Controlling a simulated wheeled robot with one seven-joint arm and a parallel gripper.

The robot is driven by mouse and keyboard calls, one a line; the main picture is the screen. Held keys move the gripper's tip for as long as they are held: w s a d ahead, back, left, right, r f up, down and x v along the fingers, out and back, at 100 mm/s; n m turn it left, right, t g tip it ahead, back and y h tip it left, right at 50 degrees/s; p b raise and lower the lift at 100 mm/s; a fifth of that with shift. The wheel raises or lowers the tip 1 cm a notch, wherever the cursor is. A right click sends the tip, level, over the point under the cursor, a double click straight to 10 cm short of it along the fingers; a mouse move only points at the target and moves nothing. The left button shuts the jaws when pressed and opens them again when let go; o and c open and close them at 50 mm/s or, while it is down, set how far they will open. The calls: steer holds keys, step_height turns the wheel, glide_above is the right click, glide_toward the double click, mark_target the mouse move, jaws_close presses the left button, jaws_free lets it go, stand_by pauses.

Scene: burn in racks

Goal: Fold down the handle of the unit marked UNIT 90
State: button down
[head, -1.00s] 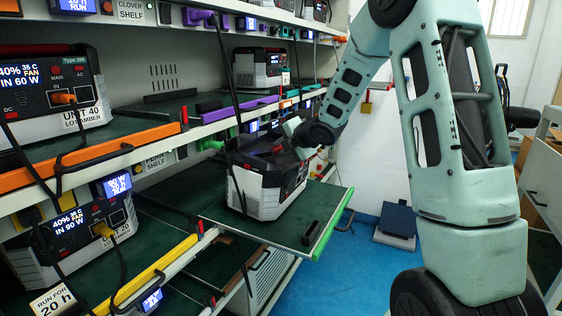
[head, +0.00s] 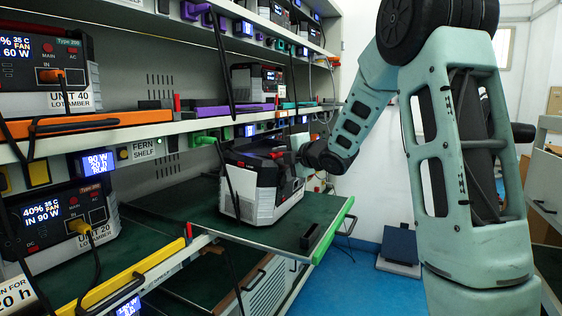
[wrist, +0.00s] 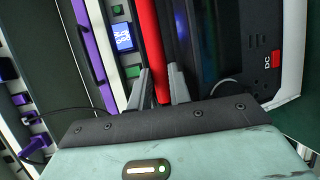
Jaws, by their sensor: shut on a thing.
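A dark-topped, pale-sided unit (head: 262,186) stands on a pulled-out green-edged shelf tray (head: 330,232). Its name label is not readable, so I cannot confirm UNIT 90. My gripper (head: 296,152) is at the top right of this unit, its fingers largely hidden in the head view. In the wrist view, my gripper (wrist: 160,88) has its two fingers shut on a red bar (wrist: 152,45), apparently the unit's handle. The unit's dark face (wrist: 245,55), with a DC marking, lies to the right of the bar. The handle's exact angle is unclear.
UNIT 40 (head: 40,75) and UNIT 20 (head: 60,222) stand on the left shelves, with cables. A black cable (head: 226,165) hangs in front of the tray unit. Another unit (head: 258,78) sits on the shelf above. Blue floor (head: 345,275) is open right of the tray.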

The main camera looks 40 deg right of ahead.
stand_by(0.3)
steer(key=c, duration=1.3)
jaws_free()
steer(key=shift+f, duration=0.1)
steer(key=shift+p, duration=0.35)
